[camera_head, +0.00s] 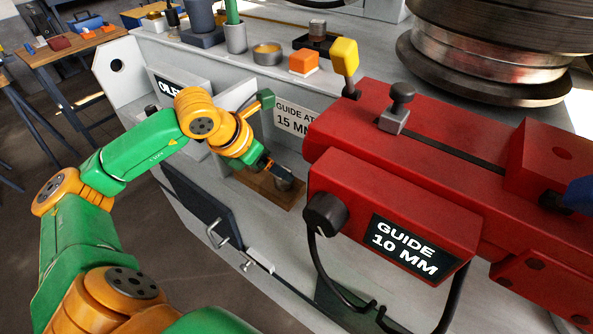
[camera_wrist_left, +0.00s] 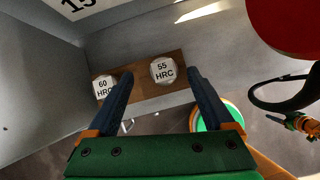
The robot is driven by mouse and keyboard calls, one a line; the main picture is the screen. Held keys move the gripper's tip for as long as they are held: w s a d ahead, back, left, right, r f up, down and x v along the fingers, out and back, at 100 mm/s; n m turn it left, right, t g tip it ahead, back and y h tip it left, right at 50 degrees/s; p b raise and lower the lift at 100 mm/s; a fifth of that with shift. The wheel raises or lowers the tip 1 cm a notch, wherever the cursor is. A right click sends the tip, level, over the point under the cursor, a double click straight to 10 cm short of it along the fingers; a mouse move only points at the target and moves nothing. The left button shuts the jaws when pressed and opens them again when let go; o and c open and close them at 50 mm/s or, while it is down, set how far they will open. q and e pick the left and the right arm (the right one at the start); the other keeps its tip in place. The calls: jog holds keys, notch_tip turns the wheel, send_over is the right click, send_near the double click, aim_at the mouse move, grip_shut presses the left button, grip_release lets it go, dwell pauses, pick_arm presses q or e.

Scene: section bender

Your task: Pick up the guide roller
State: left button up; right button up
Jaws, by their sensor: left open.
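One roller (camera_wrist_left: 163,71) is marked 55 HRC and the other (camera_wrist_left: 103,86) is marked 60 HRC. In the head view a grey roller (camera_head: 283,184) shows on the board (camera_head: 262,189), just below my left gripper (camera_head: 280,171). In the left wrist view my left gripper (camera_wrist_left: 160,76) is open. The 55 HRC roller appears between its fingertips, nearer the right one; contact cannot be told.
A red guide block (camera_head: 400,170) with a black knob (camera_head: 325,214) stands close to the right of my left gripper. A hanging black cable (camera_head: 318,268) loops below it. A grey panel with a "GUIDE AT 15 MM" label (camera_head: 296,117) stands behind the board.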

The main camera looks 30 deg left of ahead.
aim_at(283, 182)
pick_arm(q)
jog(key=shift+w+d+f+p, duration=0.1)
jog(key=shift+d+f+p, duration=0.05)
jog(key=shift+f+p, duration=0.35)
jog(key=shift+d+f+p, duration=0.15)
jog(key=shift+f+p, duration=0.2)
jog(key=shift+f, duration=0.1)
jog(key=x, duration=0.3)
jog(key=shift+w+f, duration=0.15)
jog(key=shift+w, duration=0.1)
jog(key=shift+s, duration=0.2)
jog(key=c, duration=0.6)
grip_shut()
pick_arm(e)
jog(key=shift+s+a+r, duration=0.15)
jog(key=shift+s+r, duration=0.15)
jog(key=shift+r, duration=0.3)
jog(key=shift+s+a+r, duration=0.15)
jog(key=shift+s+r, duration=0.1)
jog(key=shift+r, duration=0.3)
